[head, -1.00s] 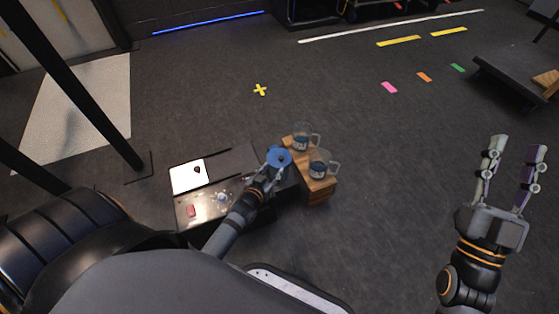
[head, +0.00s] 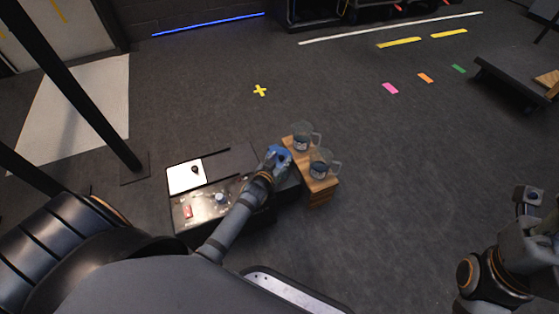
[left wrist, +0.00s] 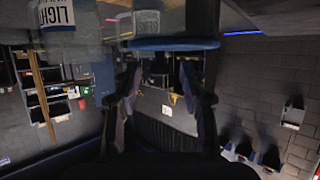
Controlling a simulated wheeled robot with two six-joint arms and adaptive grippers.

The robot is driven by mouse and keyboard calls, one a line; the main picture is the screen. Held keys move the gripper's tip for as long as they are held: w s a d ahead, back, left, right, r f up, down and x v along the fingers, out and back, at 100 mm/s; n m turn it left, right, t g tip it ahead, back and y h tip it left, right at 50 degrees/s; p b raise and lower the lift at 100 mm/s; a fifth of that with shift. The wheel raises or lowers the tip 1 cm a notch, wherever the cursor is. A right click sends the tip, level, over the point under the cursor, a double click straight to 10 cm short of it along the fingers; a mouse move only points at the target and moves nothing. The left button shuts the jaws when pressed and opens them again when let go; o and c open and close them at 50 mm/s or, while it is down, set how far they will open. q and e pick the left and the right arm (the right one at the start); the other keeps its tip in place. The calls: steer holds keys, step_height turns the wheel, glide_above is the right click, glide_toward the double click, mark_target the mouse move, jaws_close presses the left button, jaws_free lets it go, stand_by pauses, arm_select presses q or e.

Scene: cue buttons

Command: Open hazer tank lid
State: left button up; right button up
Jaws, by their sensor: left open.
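A round blue lid (head: 284,152) sits at the right end of the dark machine (head: 240,160), beside the wooden block. My left gripper (head: 276,160) is over the lid in the head view and covers part of it. In the left wrist view the lid shows as a blue disc edge (left wrist: 172,44) just beyond my left fingertips (left wrist: 160,75). The fingers are apart, with nothing seen between them. Whether they touch the lid, I cannot tell. My right gripper (head: 540,205) is at the right edge, partly cut off, away from the machine; its opening is unclear.
Two clear mugs, one behind (head: 302,138) and one in front (head: 321,163), stand on a wooden block (head: 318,184) close to the right of my left gripper. A white panel (head: 185,177) and a red switch (head: 188,212) are on the machine's left part. The floor to the right is open.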

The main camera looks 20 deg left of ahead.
arm_select(q)
steer(key=shift+c, duration=0.3)
jaws_close()
steer(key=shift+r, duration=0.1)
